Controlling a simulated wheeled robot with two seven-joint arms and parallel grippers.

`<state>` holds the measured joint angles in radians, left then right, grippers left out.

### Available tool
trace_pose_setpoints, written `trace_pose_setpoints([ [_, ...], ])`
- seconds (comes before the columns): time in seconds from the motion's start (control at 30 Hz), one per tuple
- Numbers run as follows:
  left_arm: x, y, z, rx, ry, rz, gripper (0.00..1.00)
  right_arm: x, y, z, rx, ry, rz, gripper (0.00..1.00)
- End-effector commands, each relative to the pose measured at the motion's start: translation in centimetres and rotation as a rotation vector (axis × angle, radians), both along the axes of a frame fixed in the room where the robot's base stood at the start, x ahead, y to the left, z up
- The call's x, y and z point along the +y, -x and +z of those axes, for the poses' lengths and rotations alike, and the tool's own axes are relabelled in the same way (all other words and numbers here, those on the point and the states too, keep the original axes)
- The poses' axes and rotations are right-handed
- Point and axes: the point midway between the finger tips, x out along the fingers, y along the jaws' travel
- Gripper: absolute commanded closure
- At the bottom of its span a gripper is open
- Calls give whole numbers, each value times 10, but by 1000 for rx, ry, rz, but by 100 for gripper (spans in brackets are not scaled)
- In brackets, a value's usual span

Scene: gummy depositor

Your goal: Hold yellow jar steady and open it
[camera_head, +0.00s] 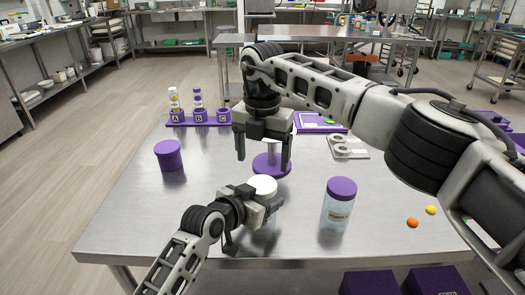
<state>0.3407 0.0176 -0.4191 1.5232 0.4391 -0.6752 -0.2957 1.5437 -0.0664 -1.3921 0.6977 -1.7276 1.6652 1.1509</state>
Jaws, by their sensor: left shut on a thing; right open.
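A clear jar with a white lid (263,185) stands near the middle of the steel table. I see no clear yellow on it, and much of its body is hidden behind my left gripper. My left gripper (254,212) is shut on this jar from the left, below the lid. My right gripper (263,158) points down with its fingers apart and empty, above and just behind the white lid. A second clear jar with a purple lid (341,188) and a label stands apart to the right.
A purple stand (271,168) is behind the held jar. A purple cylinder (169,156) stands at left. A purple rack (200,119) with several labelled holders is at the back. Orange (412,222) and yellow (431,210) balls lie at right. The front left table is clear.

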Motion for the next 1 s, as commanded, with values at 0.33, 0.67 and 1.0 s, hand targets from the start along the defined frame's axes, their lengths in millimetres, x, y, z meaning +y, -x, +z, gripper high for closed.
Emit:
trace_pose_setpoints([
  [0.33,0,0,0,0,-2,1,99,0,1,-54,4,1,2,21],
  [0.67,0,0,0,0,-2,1,99,0,0,-70,0,1,4,21],
  [1.0,1,0,0,1,-1,1,99,0,0,-69,0,1,4,66],
])
